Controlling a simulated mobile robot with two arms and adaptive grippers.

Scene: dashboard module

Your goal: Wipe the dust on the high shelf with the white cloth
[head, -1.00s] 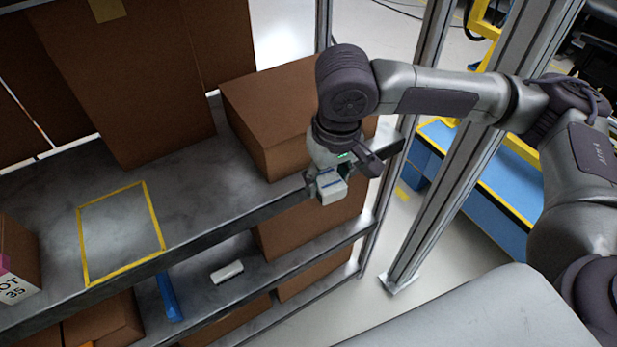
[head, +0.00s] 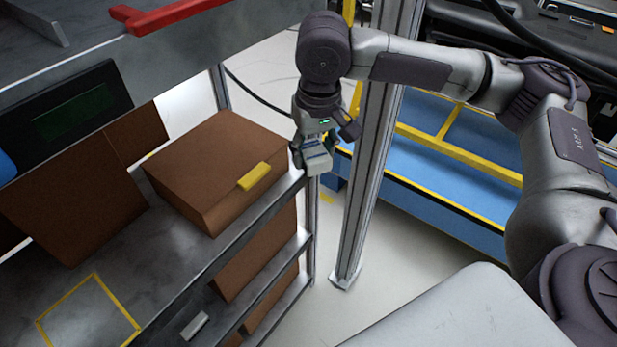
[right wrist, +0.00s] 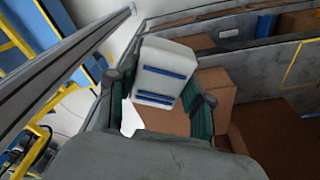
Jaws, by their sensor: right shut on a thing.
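My right gripper (head: 313,152) is shut on the white cloth (head: 318,164), a thick folded pad with blue stripes. The gripper holds it in the air off the right end of the shelving. The cloth fills the space between the fingers in the right wrist view (right wrist: 163,75). A grey shelf (head: 165,237) bears a yellow-outlined rectangle (head: 122,309) at the lower left of the head view, with greyish smudges on the surface. A higher grey shelf (head: 75,75) crosses the top left; its top is mostly out of view. My left gripper is not in view.
A red bar (head: 165,17) lies on the higher shelf. A metal post (head: 367,165) rises right of the gripper.

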